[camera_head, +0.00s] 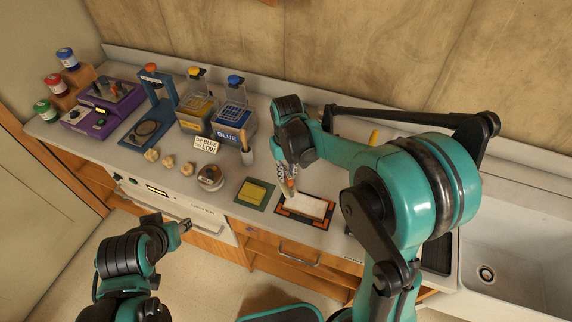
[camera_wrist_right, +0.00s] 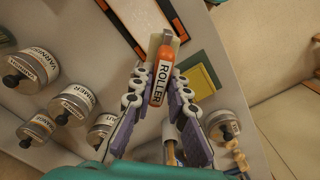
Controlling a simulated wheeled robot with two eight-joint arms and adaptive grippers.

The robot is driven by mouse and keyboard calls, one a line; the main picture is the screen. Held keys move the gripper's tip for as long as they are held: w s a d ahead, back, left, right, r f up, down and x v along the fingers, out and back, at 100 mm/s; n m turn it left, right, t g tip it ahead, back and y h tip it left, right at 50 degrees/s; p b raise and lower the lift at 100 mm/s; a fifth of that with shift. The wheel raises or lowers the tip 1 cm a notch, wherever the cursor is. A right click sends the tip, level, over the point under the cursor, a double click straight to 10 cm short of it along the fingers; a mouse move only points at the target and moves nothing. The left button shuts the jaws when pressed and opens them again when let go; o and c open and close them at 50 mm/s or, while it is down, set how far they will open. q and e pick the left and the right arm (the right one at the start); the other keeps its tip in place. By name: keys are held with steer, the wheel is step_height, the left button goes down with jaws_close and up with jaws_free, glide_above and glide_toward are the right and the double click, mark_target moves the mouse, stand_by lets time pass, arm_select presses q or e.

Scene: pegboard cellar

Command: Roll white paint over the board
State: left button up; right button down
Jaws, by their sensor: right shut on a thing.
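My right gripper (camera_head: 288,178) is shut on the orange handle of the roller (camera_head: 291,187). In the right wrist view the handle, marked "ROLLER" (camera_wrist_right: 161,78), sits between the two finger pads (camera_wrist_right: 158,92). The board (camera_head: 308,208) is a pale panel in a black and orange frame on the counter; it also shows in the right wrist view (camera_wrist_right: 143,14). The roller is over the board's left part; I cannot tell whether it touches. My left gripper (camera_head: 185,226) is in front of the counter, apart from the board; its jaw opening is unclear.
A yellow pad on a green base (camera_head: 255,192) lies left of the board. Several labelled cans, one a varnish can (camera_wrist_right: 30,70), stand near the board. A blue bin (camera_head: 233,122) and a yellow bin (camera_head: 196,115) stand behind. A sink (camera_head: 510,280) is at the right.

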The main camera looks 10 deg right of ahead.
steer(key=shift+r+p, duration=0.85)
steer(key=shift+r, duration=0.7)
